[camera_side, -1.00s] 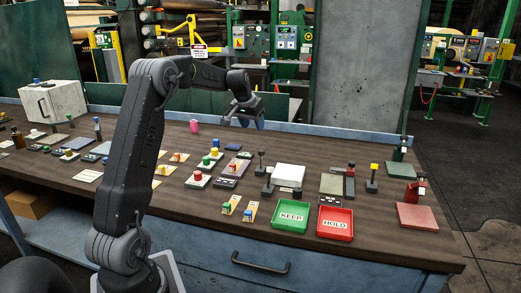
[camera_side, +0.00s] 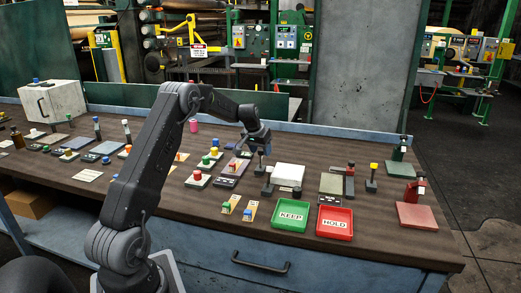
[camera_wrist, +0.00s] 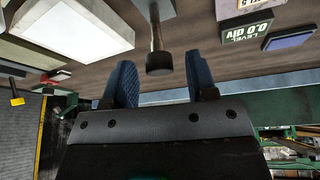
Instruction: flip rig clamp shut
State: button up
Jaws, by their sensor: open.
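An upright dark lever with a black knob (camera_side: 261,154) stands on a small base at the left of the white plate (camera_side: 288,177); it looks like the rig clamp handle. In the wrist view the knob (camera_wrist: 159,62) shows between my gripper's two blue fingers, and the white plate (camera_wrist: 72,25) lies to its left. My gripper (camera_side: 262,147) is open and points down at the lever. I cannot tell whether the fingers touch the knob. The lower part of the clamp is small and partly unclear.
A green KEEP tray (camera_side: 290,230) and a red HOLD tray (camera_side: 335,238) stand at the front. A red-levered fixture (camera_side: 349,182) and a yellow-knobbed post (camera_side: 373,176) are to the right. A level display (camera_wrist: 247,32) shows in the wrist view. Button blocks (camera_side: 199,180) lie to the left.

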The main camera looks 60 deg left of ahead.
grip_shut()
dwell(0.4)
jog(key=shift+s+d+t+y, duration=0.55)
jog(key=shift+d+t+y, duration=0.15)
jog(key=shift+d+t, duration=0.1)
jog(key=shift+s+f+y, duration=0.1)
jog(key=shift+s+y, duration=0.1)
jog(key=shift+y, duration=0.1)
grip_release()
